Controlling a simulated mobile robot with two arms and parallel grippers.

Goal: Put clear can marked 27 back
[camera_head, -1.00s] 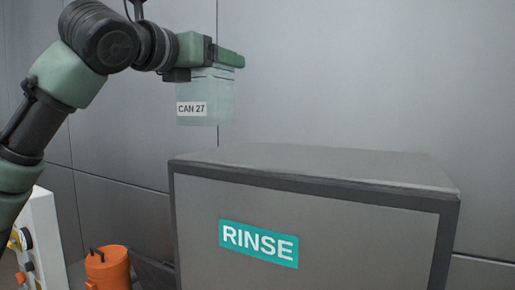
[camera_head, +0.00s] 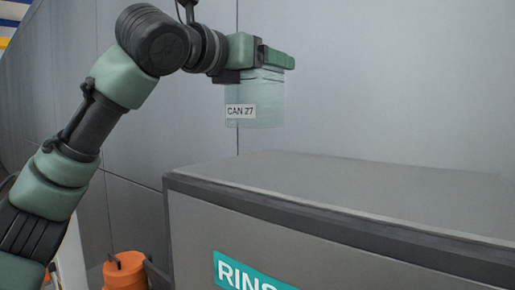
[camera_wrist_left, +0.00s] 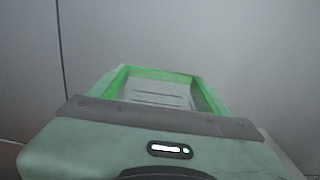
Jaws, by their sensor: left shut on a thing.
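The clear can marked 27 (camera_head: 256,104) is a see-through, pale green can with a white "CAN 27" label. It hangs upright below my left gripper (camera_head: 277,58), above and behind the left part of the rinse box in the picture. My left gripper is shut on the can near its top. In the left wrist view the can (camera_wrist_left: 158,92) shows between the green fingers, seen from above. My right gripper is not in view.
A large grey box (camera_head: 340,185) marked RINSE fills the lower right, with a flat, bare top. An orange container (camera_head: 125,272) stands low at the left of it. A grey panelled wall (camera_head: 400,80) closes off the back.

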